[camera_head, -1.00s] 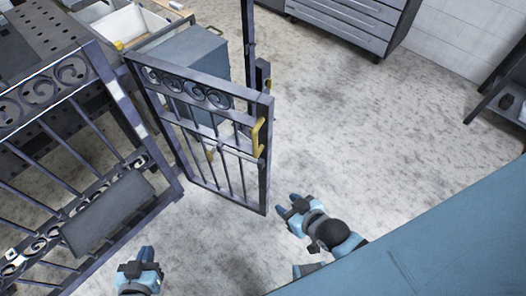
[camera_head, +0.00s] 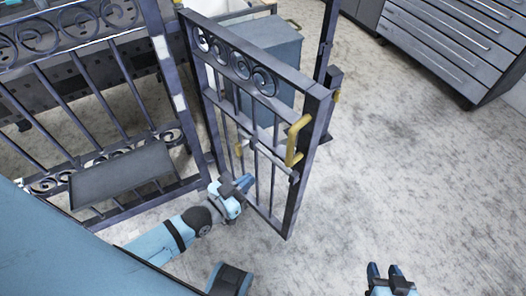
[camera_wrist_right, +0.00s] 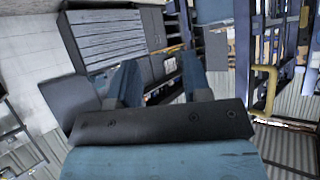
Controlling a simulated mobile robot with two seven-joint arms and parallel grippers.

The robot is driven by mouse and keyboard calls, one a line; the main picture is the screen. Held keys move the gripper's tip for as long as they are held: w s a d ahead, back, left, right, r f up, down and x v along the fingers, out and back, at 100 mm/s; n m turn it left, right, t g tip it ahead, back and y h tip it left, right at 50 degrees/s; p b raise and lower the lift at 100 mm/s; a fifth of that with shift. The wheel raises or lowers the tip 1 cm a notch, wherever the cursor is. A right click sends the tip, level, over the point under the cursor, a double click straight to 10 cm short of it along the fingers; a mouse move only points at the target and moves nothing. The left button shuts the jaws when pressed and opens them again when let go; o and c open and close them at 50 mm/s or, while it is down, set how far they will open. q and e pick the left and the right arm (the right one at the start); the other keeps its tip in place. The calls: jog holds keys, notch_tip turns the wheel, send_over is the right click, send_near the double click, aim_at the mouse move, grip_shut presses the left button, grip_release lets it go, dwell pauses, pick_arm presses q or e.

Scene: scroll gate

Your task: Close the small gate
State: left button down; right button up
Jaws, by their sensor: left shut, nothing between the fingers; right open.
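The small gate (camera_head: 262,120) is a dark metal frame with scrolls along the top and vertical bars. It stands swung out at an angle from the fence panel (camera_head: 95,100). A yellow handle (camera_head: 297,140) sits on its free edge; a handle also shows in the right wrist view (camera_wrist_right: 263,90). My left gripper (camera_head: 246,182) is shut and empty, at the lower bars of the gate; I cannot tell whether it touches them. My right gripper (camera_head: 387,270) is open and empty, apart from the gate, low in the picture. Its open fingers show in the right wrist view (camera_wrist_right: 160,82).
A dark upright post (camera_head: 326,45) stands behind the gate's free edge. A blue-grey cabinet (camera_head: 270,45) is behind the gate. A grey drawer unit (camera_head: 450,45) stands at the back right. The concrete floor (camera_head: 420,170) to the right is clear.

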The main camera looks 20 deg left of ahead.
aim_at(285, 150)
pick_arm(q)
jog(key=b+x, duration=0.1)
jog(key=x, duration=1)
jog(key=shift+w, duration=0.1)
jog(key=shift+w+d, duration=0.15)
jog(key=shift+w, duration=0.3)
pick_arm(e)
jog(key=shift+w+f, duration=0.1)
jog(key=shift+f, duration=0.15)
pick_arm(q)
jog(key=shift+w+d+r, duration=0.1)
